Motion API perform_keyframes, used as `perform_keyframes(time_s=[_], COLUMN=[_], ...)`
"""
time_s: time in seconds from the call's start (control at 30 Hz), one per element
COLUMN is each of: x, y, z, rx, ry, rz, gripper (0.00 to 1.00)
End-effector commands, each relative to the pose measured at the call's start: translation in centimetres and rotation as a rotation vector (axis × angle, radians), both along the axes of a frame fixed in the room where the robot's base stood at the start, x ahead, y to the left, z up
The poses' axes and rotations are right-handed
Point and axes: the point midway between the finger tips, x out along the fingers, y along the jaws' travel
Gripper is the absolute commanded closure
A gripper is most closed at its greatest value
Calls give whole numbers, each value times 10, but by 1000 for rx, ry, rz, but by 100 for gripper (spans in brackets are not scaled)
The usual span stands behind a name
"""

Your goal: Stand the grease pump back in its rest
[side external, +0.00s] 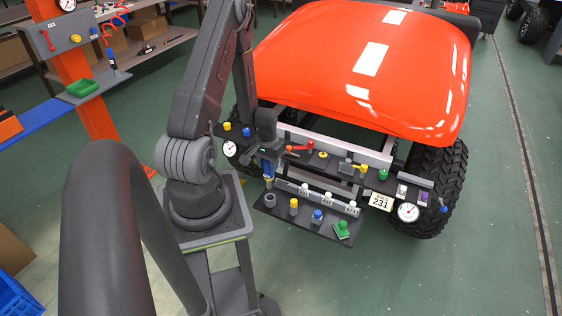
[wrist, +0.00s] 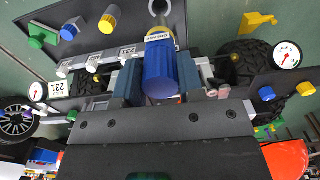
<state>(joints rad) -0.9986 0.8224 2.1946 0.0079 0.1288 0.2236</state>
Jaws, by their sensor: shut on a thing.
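The grease pump (wrist: 161,72) has a ribbed blue body and a labelled yellow band. My gripper (wrist: 159,80) is shut around its blue body in the wrist view. In the side view my gripper (side external: 268,155) is at the left end of the cart's front, and the pump (side external: 267,172) shows below it, roughly upright. A grey round cup (side external: 270,200), which looks like the rest, is on the lower black shelf just below the pump. It also shows in the wrist view (wrist: 158,6) beyond the pump's far end. Whether the pump's tip touches the cup is hard to tell.
The lower black shelf (side external: 310,228) also carries a yellow knob (side external: 294,206), a blue knob (side external: 318,215) and a green part (side external: 342,229). The upper bar, with a red lever (side external: 303,147) and gauges, is close to my gripper. The orange hood (side external: 360,70) rises behind.

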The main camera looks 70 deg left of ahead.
Motion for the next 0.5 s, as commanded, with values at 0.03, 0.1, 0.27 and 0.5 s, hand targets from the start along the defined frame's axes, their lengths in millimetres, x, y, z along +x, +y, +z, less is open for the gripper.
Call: perform_keyframes(time_s=[0.03,0.1,0.27,0.5], x=[0,0,0,0], y=[0,0,0,-1], z=[0,0,0,-12], rx=[1,1,1,-1], ry=[-1,-1,-1,1], rz=[1,0,0,-1], gripper=[96,96,96,96])
